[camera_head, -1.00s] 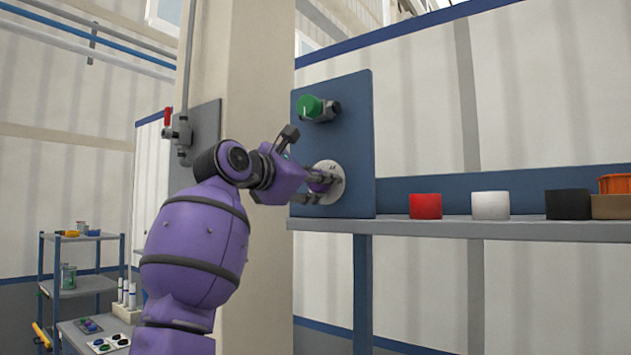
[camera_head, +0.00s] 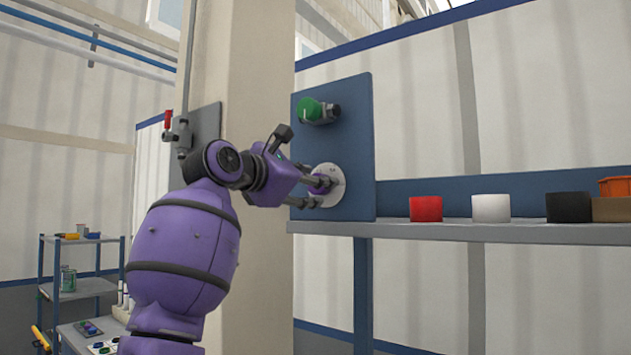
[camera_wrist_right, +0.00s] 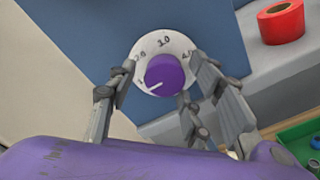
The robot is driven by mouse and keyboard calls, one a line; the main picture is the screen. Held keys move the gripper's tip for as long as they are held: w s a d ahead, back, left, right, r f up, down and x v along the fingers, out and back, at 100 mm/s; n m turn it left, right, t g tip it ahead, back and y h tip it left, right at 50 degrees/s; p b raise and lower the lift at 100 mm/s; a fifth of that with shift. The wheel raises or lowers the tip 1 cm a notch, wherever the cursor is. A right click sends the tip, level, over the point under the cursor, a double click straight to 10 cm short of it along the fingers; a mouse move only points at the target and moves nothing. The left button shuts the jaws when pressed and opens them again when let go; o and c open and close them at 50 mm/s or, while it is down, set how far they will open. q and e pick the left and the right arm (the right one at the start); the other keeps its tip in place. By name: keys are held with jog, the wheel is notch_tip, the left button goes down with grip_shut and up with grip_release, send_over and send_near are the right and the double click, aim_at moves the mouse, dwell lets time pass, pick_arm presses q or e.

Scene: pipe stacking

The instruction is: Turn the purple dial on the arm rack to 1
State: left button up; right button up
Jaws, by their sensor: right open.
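The purple dial (camera_head: 320,185) sits on a round white plate (camera_head: 334,193) low on the blue panel. In the right wrist view the purple dial (camera_wrist_right: 165,75) faces me; its white pointer mark points to the lower left of the plate. In the wrist view the gripper (camera_wrist_right: 165,80) has fingers on both sides of the dial, with gaps showing. My left gripper is out of view.
A green knob (camera_head: 310,109) is above the dial on the same panel. A grey shelf (camera_head: 440,229) on the right carries red (camera_head: 426,208), white (camera_head: 490,207) and black (camera_head: 568,206) cylinders. A beige column (camera_head: 260,290) stands behind my arm.

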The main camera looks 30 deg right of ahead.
jog(key=v, duration=1)
jog(key=shift+s+a+r, duration=0.15)
jog(key=shift+s+a, duration=0.05)
